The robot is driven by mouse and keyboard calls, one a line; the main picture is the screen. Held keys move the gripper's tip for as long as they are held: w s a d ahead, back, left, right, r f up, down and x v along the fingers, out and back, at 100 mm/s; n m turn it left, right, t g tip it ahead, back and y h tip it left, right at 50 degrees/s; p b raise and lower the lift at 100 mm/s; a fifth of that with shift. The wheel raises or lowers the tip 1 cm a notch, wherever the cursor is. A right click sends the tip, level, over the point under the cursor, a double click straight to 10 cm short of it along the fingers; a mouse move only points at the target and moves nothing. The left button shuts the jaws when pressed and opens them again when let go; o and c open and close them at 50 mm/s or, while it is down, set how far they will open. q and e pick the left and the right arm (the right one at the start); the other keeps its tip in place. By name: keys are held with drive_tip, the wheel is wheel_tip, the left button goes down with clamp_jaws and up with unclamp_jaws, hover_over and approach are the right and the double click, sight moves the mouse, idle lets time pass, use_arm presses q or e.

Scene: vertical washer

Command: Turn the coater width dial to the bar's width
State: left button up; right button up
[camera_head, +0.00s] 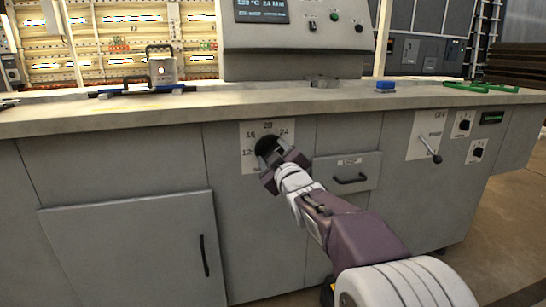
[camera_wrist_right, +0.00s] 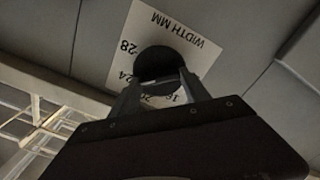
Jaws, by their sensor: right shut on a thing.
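The width dial (camera_head: 265,146) is a dark round knob on a white plate (camera_head: 247,160) on the grey cabinet front. In the right wrist view the dial (camera_wrist_right: 158,62) sits on the plate marked "WIDTH MM", with 28 and 24 readable. My right gripper (camera_head: 280,158) is at the dial, its fingers (camera_wrist_right: 160,95) shut on it. The pointer's setting is hidden. My left gripper is not in view. I cannot make out a bar for certain.
A drawer (camera_head: 346,172) with a black handle is right of the dial. A lever (camera_head: 431,150) and small knobs are farther right. On the worktop (camera_head: 230,98) stand a metal block with a handle (camera_head: 162,66), a blue block (camera_head: 385,86) and green parts (camera_head: 480,87).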

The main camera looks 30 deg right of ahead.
drive_tip(key=shift+f, duration=0.1)
idle(0.3)
drive_tip(key=o, duration=1.4)
drive_tip(key=p+v, duration=0.7)
drive_tip(key=v, duration=0.2)
